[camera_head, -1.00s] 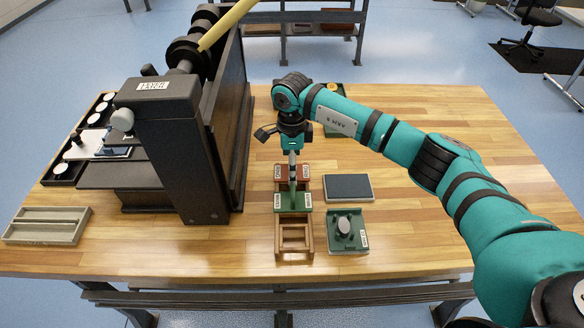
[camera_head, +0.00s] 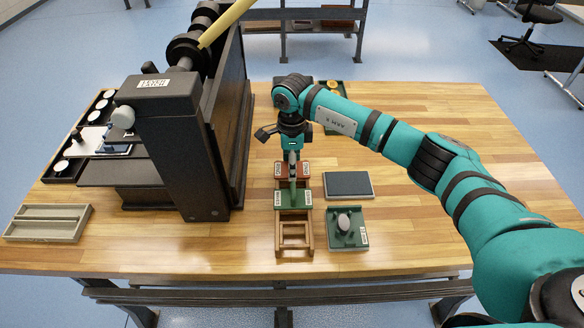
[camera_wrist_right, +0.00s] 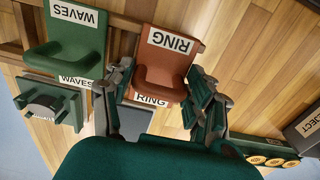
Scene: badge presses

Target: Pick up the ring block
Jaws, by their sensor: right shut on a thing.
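The ring block is reddish-brown with white RING labels; it shows in the wrist view (camera_wrist_right: 163,72) and, partly behind the gripper, in the head view (camera_head: 304,178). It sits at the wooden rack (camera_head: 308,240), behind the green WAVES block (camera_head: 283,200). My right gripper (camera_head: 293,172) reaches down over it. In the wrist view the fingers of the right gripper (camera_wrist_right: 160,95) stand on either side of the ring block, and the gripper is shut on it. I cannot see it clearly lifted from the rack. My left gripper is not in view.
The front slot of the rack is empty. A dark flat pad (camera_head: 348,185) and a green fixture with a grey knob (camera_head: 347,228) lie to its right. The large dark press (camera_head: 180,160) stands close on the left.

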